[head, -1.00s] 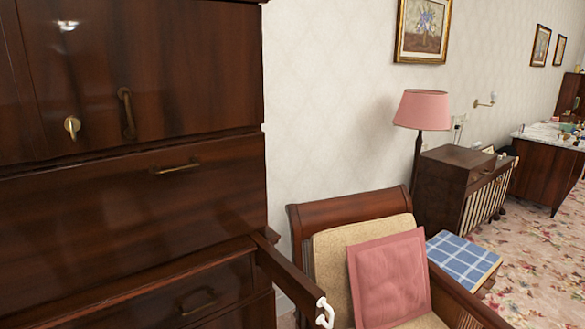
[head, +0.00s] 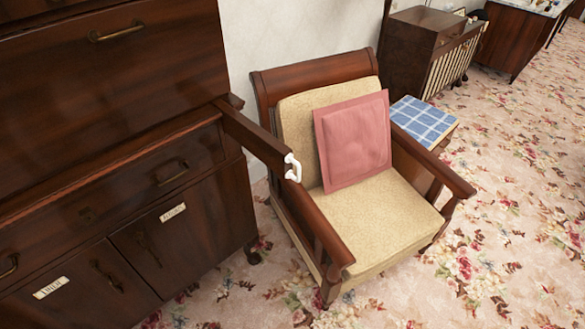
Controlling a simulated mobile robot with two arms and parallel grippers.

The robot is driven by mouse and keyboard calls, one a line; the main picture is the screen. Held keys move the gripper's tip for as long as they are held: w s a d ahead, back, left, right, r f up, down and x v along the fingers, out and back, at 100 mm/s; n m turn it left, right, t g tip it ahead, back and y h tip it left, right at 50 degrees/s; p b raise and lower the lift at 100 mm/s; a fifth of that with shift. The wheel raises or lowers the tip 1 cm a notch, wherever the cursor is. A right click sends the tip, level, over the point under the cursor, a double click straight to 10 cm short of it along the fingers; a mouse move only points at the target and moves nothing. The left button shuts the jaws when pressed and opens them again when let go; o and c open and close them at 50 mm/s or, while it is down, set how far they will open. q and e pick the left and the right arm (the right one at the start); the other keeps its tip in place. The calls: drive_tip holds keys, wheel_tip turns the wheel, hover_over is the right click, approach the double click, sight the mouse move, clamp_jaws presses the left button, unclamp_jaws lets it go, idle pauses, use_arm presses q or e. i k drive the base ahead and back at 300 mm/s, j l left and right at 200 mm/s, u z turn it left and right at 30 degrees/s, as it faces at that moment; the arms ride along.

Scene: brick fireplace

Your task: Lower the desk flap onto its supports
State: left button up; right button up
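The desk flap (head: 120,85) is a dark wood panel on the desk front at the left of the head view. It stands upright against the desk, with a brass handle (head: 117,31) near its top edge. One support (head: 250,138), a dark wooden arm, sticks out forward from the desk's right side below the flap. A white handle-like piece (head: 293,168) is at its outer end. The flap is not touching this support's outer part. No other support is clearly in view. Neither of my grippers is in view.
An armchair (head: 383,232) with a pink cushion (head: 352,138) stands close right of the support. Below the flap are a drawer (head: 110,180) and labelled cupboard doors. A stool with a blue checked top (head: 422,120) stands behind. Flowered carpet (head: 500,250) is open at right.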

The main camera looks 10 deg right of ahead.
sight(73, 89)
drive_tip(key=u, duration=1.35)
